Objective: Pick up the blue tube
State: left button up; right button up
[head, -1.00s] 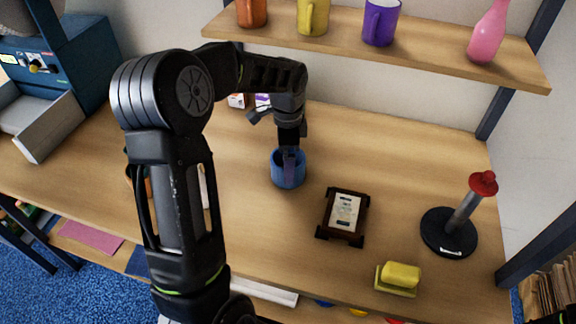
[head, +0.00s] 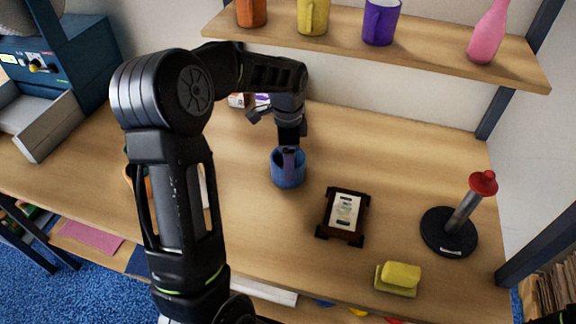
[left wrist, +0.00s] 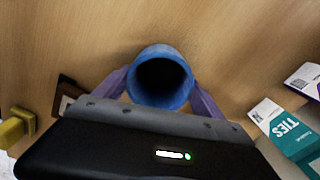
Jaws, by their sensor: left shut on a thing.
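The blue tube (head: 288,174) stands upright on the wooden table, in the middle of the head view. Its dark hollow opening faces the camera in the left wrist view (left wrist: 163,78). My left gripper (head: 289,160) reaches down over it from above. In the left wrist view its two purple fingers (left wrist: 160,90) lie on either side of the tube, shut on it. My right gripper is not in view.
A dark framed piece (head: 343,216) lies right of the tube. A yellow block (head: 400,276) and a red-topped post on a black base (head: 449,232) are further right. Boxes (left wrist: 290,128) stand near the gripper. A shelf (head: 400,52) with mugs hangs above the back.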

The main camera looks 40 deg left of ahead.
pick_arm(q)
jog(key=shift+r, duration=0.1)
jog(key=shift+r+b, duration=0.65)
jog(key=shift+r, duration=4.3)
jog(key=shift+a, duration=0.1)
